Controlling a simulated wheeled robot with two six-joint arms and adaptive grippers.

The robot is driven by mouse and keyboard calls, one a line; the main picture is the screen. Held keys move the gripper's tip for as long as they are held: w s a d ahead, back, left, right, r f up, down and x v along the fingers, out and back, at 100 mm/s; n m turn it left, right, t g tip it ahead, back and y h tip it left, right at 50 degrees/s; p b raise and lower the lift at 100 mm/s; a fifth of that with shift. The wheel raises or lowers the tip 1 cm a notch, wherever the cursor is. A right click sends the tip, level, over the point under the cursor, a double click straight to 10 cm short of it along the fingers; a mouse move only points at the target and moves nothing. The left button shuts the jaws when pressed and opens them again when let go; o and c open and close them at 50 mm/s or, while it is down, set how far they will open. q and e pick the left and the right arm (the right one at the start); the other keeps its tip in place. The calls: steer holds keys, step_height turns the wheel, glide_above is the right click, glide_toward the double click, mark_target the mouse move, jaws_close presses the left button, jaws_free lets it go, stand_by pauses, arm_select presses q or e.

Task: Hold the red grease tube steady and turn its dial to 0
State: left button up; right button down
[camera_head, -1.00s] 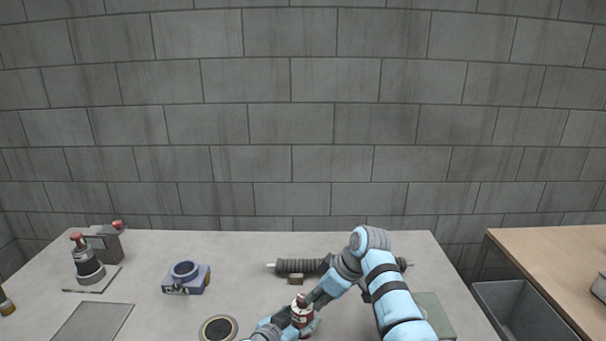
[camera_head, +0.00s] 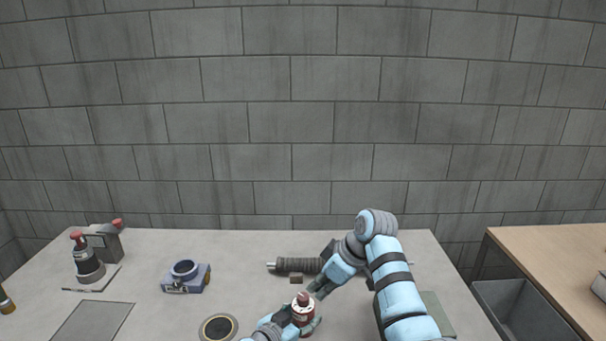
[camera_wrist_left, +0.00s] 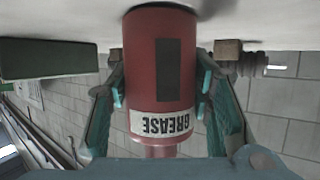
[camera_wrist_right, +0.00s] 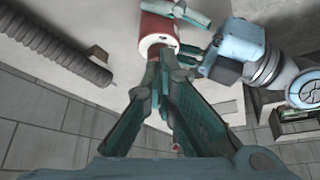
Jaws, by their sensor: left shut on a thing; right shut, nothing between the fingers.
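The red grease tube (camera_head: 302,312) stands on the table at the front middle, with a white band and a reddish top. In the left wrist view the tube (camera_wrist_left: 160,70) fills the middle, its GREASE label upside down. My left gripper (camera_wrist_left: 160,92) is shut on the tube's body, a finger on each side. My right gripper (camera_head: 316,291) is shut and empty beside the tube's top. In the right wrist view its closed fingertips (camera_wrist_right: 163,57) lie over the near edge of the tube's white end. The dial's reading cannot be made out.
A dark ridged roller (camera_head: 298,265) lies behind the tube, with a small brown block (camera_head: 296,280) near it. A blue-grey ring device (camera_head: 186,277) and a round dark disc (camera_head: 218,328) are to the left. A grey bin (camera_head: 520,308) stands at the right.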

step_height(320, 180, up, 2)
steer(key=shift+r, duration=0.15)
arm_select(q)
steer(key=o, duration=1.3)
steer(key=shift+s+a, duration=0.1)
